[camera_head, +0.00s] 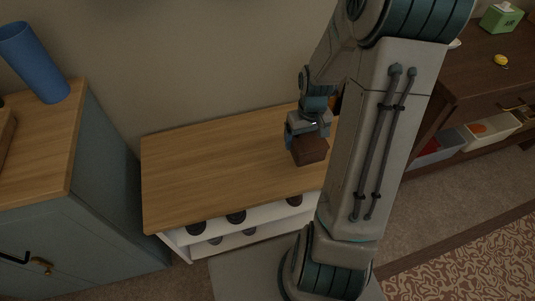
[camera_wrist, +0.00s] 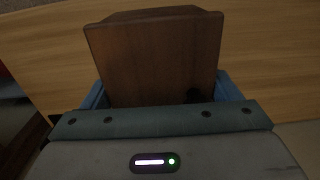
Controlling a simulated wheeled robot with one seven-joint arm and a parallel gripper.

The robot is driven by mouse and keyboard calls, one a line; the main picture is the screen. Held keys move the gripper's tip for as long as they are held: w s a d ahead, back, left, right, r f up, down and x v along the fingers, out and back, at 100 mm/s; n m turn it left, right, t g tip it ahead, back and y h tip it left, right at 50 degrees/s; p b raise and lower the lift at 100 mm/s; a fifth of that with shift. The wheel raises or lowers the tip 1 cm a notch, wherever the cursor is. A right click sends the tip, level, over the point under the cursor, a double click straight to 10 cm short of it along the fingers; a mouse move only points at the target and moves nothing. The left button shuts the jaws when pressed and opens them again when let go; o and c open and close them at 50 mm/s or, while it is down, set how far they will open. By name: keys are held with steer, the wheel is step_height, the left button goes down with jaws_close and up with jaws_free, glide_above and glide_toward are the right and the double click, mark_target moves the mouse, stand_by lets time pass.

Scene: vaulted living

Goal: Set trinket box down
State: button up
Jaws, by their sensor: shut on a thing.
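The trinket box is a small dark brown wooden box (camera_head: 310,150). My gripper (camera_head: 308,135) is shut on it, over the right part of a wooden-topped cabinet (camera_head: 205,165). In the wrist view the box (camera_wrist: 155,55) fills the space between the blue fingers (camera_wrist: 160,92), with the light wood top (camera_wrist: 265,60) behind it. I cannot tell whether the underside of the box touches the top or hangs just above it. My arm hides the right end of the cabinet.
The left and middle of the wooden top are bare. A blue-grey cabinet (camera_head: 105,200) with a blue vase (camera_head: 36,65) stands at left. At right, a dark wood unit (camera_head: 475,75) bears a green tissue box (camera_head: 501,17) and a yellow object (camera_head: 501,60).

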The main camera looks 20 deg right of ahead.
steer(key=w+a+f+b, duration=0.1)
steer(key=w+a+f, duration=0.2)
steer(key=w+a, duration=0.1)
steer(key=w+a+f+b, duration=0.2)
steer(key=w+a+f, duration=0.2)
steer(key=shift+w+f, duration=0.15)
steer(key=shift+f+b, duration=0.75)
steer(key=shift+f, duration=1.15)
steer(key=shift+f, duration=0.2)
steer(key=o, duration=1.1)
steer(key=shift+c, duration=0.2)
